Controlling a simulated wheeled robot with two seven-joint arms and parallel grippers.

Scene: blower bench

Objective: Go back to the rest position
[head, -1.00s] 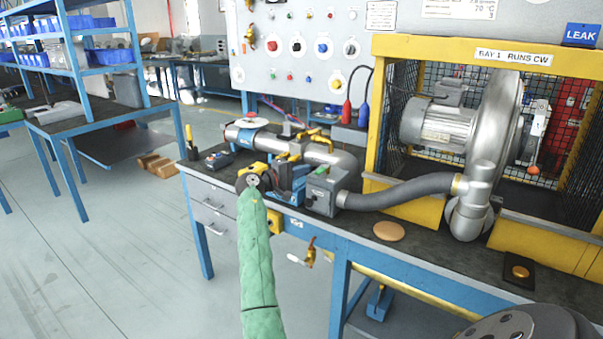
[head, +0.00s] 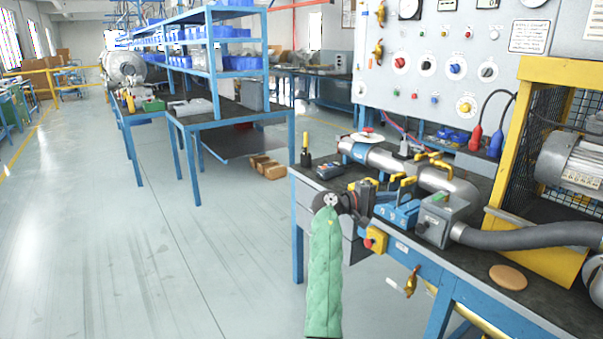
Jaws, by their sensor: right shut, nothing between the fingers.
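My right arm, in a green padded sleeve, rises from the bottom middle of the head view. My right gripper (head: 365,194), dark and small, is at its far end, in front of the front left corner of the bench (head: 472,287). It appears shut with nothing in it. My left gripper is not in view.
A grey pipe (head: 381,157) runs along the bench to a grey box (head: 440,217) and dark hose (head: 525,236). A yellow frame (head: 532,250) stands right. A brown disc (head: 508,277) lies near the front. Blue shelving (head: 212,75) stands behind. The left floor is clear.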

